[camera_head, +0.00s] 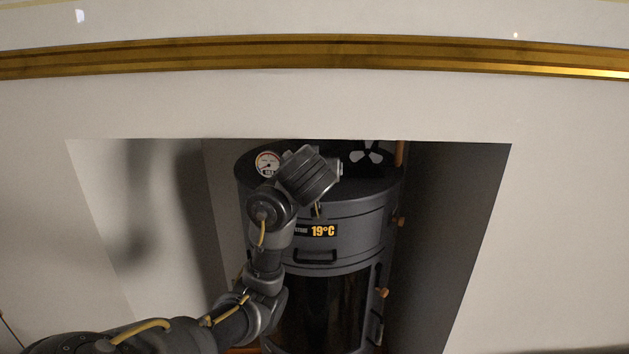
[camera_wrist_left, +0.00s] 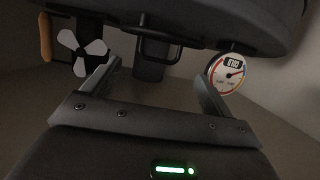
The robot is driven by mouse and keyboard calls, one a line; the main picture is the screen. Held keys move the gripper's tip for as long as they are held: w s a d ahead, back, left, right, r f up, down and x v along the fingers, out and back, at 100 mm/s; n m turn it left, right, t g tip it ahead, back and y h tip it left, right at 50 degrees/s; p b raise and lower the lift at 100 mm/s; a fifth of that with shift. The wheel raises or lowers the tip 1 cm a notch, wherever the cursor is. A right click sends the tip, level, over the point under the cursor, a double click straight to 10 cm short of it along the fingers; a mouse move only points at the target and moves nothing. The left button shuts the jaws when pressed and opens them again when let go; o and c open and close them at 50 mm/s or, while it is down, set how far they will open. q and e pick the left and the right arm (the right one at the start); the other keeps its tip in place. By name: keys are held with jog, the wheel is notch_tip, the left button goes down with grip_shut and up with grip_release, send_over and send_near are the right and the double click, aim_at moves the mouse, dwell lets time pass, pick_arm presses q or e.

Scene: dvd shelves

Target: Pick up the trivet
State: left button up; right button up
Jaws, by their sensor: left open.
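I cannot make out a trivet for certain in either view. A dark loop-shaped piece (camera_wrist_left: 158,48) shows in the left wrist view, beyond the gap between the fingers; I cannot tell what it belongs to. My left gripper (camera_wrist_left: 155,78) is open, its two fingers wide apart with nothing between them. In the head view my left arm reaches up over the front of a dark round stove (camera_head: 345,235), and its wrist hides part of the stove top. The fingertips are hidden there. My right gripper is in neither view.
A round gauge (camera_head: 268,163) and a white-bladed fan (camera_head: 366,154) are at the stove top. The stove shows a 19°C display (camera_head: 322,231) and a front handle (camera_head: 315,256). It stands in a recess with a dark right wall (camera_head: 450,230).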

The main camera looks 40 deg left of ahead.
pick_arm(q)
jog(key=shift+w+a+f, duration=0.25)
jog(key=shift+w, duration=0.1)
jog(key=x, duration=0.4)
jog(key=shift+w+f+p, duration=0.1)
jog(key=shift+w+p, duration=0.05)
jog(key=shift+p, duration=0.15)
jog(key=shift+d, duration=0.1)
jog(key=shift+c, duration=0.4)
jog(key=c, duration=1.2)
jog(key=shift+c, duration=0.2)
